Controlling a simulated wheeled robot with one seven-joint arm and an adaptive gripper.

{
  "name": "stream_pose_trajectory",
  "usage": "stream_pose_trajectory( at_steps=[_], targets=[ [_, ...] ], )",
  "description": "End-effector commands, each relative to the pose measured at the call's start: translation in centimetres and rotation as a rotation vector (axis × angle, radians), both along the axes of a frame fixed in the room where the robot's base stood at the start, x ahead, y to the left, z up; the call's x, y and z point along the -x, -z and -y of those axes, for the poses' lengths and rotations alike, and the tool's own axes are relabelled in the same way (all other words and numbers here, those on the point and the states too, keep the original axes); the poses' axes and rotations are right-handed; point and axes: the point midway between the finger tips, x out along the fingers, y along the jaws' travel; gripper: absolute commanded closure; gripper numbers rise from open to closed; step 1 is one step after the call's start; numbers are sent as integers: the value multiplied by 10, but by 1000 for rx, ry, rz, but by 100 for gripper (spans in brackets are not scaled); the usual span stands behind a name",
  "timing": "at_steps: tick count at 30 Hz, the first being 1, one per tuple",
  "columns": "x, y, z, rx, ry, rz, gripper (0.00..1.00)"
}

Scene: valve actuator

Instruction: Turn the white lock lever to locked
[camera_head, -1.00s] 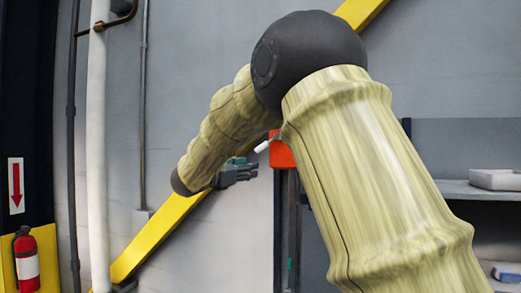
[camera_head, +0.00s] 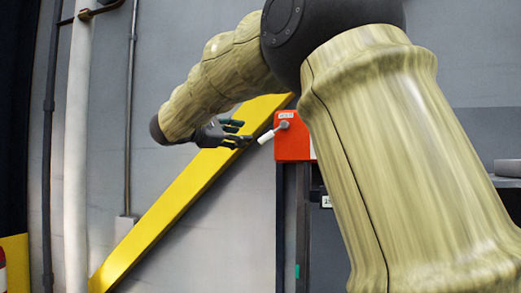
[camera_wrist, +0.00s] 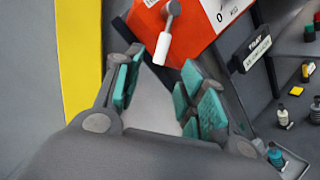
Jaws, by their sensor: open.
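The white lock lever (camera_head: 266,137) sticks out to the lower left from a grey pivot on the orange-red box (camera_head: 292,145). In the wrist view the lever (camera_wrist: 162,48) hangs down from its pivot, just beyond and between the fingertips. My gripper (camera_head: 245,136) is open and empty, just left of the lever in the head view. In the wrist view its teal-padded fingers (camera_wrist: 160,72) are spread apart. A small gap seems to lie between the fingertips and the lever; whether they touch is hard to tell.
A yellow diagonal beam (camera_head: 190,195) runs along the grey wall behind my gripper. A white vertical pipe (camera_head: 78,150) stands at the left. In the wrist view, small bottles and fittings (camera_wrist: 285,112) sit on a dark shelf right of the box.

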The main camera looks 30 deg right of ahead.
Motion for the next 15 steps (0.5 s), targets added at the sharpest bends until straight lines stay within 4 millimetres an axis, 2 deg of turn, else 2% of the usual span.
stream_pose_trajectory(
  at_steps=[2, 8, 15],
  targets=[
    [2, 5, 3, 0, 4, 2, 60],
    [3, 1, 22, 0, 14, 2, 60],
    [-5, 0, 60, -2, 18, 0, 60]
  ],
)
